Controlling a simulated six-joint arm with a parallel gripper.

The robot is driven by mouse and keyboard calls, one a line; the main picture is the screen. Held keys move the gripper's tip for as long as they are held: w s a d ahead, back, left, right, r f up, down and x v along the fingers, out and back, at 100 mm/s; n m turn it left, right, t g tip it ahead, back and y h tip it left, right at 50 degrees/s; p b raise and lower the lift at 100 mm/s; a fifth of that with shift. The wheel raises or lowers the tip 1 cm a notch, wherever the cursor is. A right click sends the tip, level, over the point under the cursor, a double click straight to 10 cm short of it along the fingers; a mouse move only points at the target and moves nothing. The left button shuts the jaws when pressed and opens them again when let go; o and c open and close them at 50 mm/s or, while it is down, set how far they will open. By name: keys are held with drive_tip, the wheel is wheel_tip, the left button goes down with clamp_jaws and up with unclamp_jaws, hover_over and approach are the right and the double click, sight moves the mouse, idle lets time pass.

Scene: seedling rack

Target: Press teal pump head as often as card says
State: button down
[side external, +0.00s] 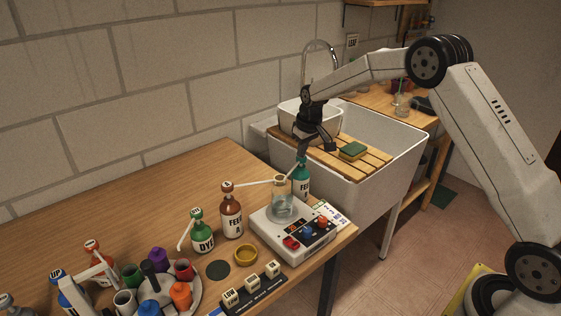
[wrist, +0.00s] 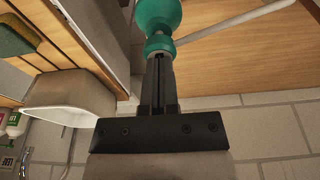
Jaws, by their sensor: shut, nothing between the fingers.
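The teal pump bottle (side external: 302,184), labelled FEED, stands at the table's right end behind the scale. Its teal pump head (wrist: 158,45) shows in the wrist view with a long pale spout (wrist: 235,22) reaching to the right. My gripper (side external: 302,155) is shut and empty, pointing down right over this pump head; its fingertips (wrist: 158,60) meet or nearly meet the head, and I cannot tell whether they press it. A glass beaker (side external: 281,208) stands on the scale (side external: 292,238). A small printed card (side external: 331,212) lies at the scale's right, its text too small to read.
A yellow ring or dish (side external: 246,254) and labelled blocks (side external: 252,284) lie in front. The sink (side external: 378,170) with wooden slats and a sponge (side external: 353,151) is behind.

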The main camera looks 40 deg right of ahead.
drive_tip(key=shift+w+v, duration=0.15)
drive_tip(key=shift+v, duration=0.65)
drive_tip(key=shift+w+v, duration=0.2)
drive_tip(key=shift+v, duration=0.6)
drive_tip(key=shift+s+x, duration=0.15)
drive_tip(key=shift+x, duration=0.6)
drive_tip(key=shift+s+x, duration=0.15)
drive_tip(key=shift+x, duration=0.6)
drive_tip(key=shift+s+f, duration=0.1)
drive_tip(key=shift+f, duration=0.1)
drive_tip(key=shift+r, duration=0.1)
drive_tip(key=shift+w+v, duration=0.15)
drive_tip(key=shift+v, duration=0.65)
drive_tip(key=shift+w+v, duration=0.2)
drive_tip(key=shift+v, duration=0.6)
drive_tip(key=shift+s+x, duration=0.15)
drive_tip(key=shift+x, duration=0.6)
drive_tip(key=shift+s+x, duration=0.15)
drive_tip(key=shift+x, duration=0.65)
drive_tip(key=shift+w+v, duration=0.15)
drive_tip(key=shift+v, duration=0.65)
drive_tip(key=shift+w+v, duration=0.2)
drive_tip(key=shift+v, duration=0.55)
drive_tip(key=shift+r, duration=0.1)
